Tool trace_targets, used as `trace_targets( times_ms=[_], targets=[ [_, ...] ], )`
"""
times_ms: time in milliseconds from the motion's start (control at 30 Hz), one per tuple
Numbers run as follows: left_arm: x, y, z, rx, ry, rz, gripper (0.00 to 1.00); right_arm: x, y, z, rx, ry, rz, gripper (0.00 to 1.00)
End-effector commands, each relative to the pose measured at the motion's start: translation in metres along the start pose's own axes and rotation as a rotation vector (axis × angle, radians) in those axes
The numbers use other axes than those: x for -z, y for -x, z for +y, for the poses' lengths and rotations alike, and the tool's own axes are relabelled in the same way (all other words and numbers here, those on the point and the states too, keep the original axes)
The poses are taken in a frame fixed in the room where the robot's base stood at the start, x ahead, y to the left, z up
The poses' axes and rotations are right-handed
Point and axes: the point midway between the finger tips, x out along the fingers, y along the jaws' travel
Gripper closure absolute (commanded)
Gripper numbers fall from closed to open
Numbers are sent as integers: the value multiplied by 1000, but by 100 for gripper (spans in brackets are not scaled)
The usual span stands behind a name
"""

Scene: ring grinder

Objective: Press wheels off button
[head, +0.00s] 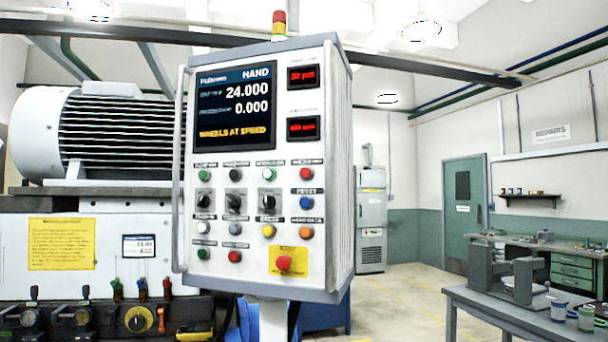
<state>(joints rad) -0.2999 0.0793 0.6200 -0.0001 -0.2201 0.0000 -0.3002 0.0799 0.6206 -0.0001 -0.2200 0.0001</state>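The control panel (258,150) stands upright in the middle of the head view, on a post. Its screen (234,106) reads HAND, 24.000, 0.000 and WHEELS AT SPEED. Below are rows of small buttons and switches. Red buttons show at the upper right (306,174) and in the bottom row (234,256), the latter beside a green button (203,254). The labels are too small to read, so I cannot tell which is the wheels off button. A larger red mushroom button (284,263) sits on a yellow plate. Neither gripper is in view.
A grey handle bar (182,165) runs down the panel's left edge. A large machine with a ribbed motor (120,132) fills the left. A grey workbench (520,305) stands at the right. Open floor (400,300) lies between panel and bench.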

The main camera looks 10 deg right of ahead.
Motion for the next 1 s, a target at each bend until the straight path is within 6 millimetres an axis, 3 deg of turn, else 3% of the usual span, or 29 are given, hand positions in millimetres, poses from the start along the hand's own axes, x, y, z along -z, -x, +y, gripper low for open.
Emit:
trace_targets(
  times_ms=[33,233,1000],
  targets=[
    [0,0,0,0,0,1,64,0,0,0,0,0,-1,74],
    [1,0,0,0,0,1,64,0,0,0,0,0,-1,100],
    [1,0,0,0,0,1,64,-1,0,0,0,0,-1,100]
  ],
)
